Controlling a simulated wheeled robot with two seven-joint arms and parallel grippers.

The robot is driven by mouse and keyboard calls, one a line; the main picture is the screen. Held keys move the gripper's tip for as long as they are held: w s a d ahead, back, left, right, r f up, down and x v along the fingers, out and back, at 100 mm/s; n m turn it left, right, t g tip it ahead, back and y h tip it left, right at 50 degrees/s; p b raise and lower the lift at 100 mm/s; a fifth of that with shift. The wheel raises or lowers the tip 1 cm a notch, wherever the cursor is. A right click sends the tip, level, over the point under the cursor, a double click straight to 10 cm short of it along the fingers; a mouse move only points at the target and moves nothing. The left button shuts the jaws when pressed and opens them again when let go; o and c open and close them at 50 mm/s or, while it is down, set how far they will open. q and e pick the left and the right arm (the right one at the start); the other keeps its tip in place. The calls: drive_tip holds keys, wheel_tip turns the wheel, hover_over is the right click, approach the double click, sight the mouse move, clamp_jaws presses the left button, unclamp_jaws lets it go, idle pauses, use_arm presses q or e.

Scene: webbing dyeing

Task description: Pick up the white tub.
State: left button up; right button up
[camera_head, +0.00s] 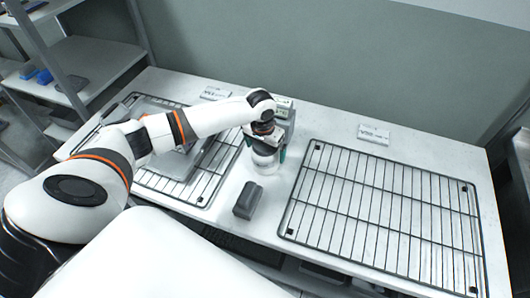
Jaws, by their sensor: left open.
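The white tub (265,163) stands on the white table between the two wire racks. My left gripper (265,150) points down over it from above, with its fingers at either side of the tub's upper part. The gripper is open. Its wrist and fingers hide the top of the tub, and I cannot tell whether a finger touches it. My right gripper is not in view.
A dark grey block (247,200) lies just in front of the tub. An empty wire rack (385,212) fills the right side of the table (290,255). A left rack (203,195) carries a grey tray (165,166), partly behind my arm. White labels (373,134) lie along the back.

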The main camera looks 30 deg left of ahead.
use_arm(q)
drive_tip(key=shift+f, duration=0.15)
drive_tip(key=shift+c, duration=0.3)
drive_tip(key=shift+w, duration=0.1)
drive_tip(key=c, duration=1.4)
